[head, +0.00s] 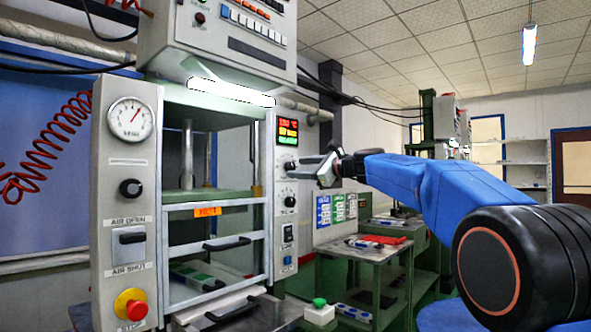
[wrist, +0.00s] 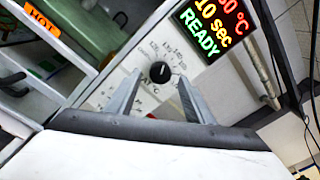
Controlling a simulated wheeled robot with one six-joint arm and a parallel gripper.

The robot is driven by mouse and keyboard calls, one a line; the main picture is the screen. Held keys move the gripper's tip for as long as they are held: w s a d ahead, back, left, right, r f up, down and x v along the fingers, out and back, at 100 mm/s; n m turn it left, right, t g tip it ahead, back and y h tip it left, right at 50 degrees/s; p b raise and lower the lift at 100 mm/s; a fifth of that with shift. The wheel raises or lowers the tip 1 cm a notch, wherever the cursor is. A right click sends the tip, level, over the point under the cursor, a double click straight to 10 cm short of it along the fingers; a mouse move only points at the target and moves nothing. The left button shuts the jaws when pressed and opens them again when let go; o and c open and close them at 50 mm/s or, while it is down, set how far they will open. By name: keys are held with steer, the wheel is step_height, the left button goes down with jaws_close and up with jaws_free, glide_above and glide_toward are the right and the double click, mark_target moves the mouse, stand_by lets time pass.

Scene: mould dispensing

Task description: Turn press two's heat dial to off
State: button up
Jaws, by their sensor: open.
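The heat dial (wrist: 160,72) is a round black knob with a small white mark on a pale plate, ringed by printed numbers and a °C sign. In the head view the upper knob (head: 289,166) sits on the press's right column under the lit display. My gripper (head: 304,168) is at that column, close to the upper knob. In the wrist view my gripper (wrist: 160,76) is open, with one finger on each side of the dial. I cannot tell whether they touch it. No press number is readable.
The display (wrist: 215,25) reads 10 sec and READY. A lower black knob (head: 290,201) and switches sit below on the column. An orange HOT label (head: 207,211) marks the press. A red stop button (head: 134,308) is on the left column. A side table (head: 365,249) stands behind right.

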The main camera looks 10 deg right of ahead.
mark_target(290, 167)
steer(key=shift+x, duration=1.35)
steer(key=c, duration=1)
steer(key=shift+c, duration=0.2)
steer(key=shift+n, duration=0.3)
steer(key=n, duration=0.5)
steer(key=shift+n, duration=0.3)
steer(key=n, duration=0.5)
steer(key=shift+n+y, duration=0.3)
steer(key=shift+n, duration=0.1)
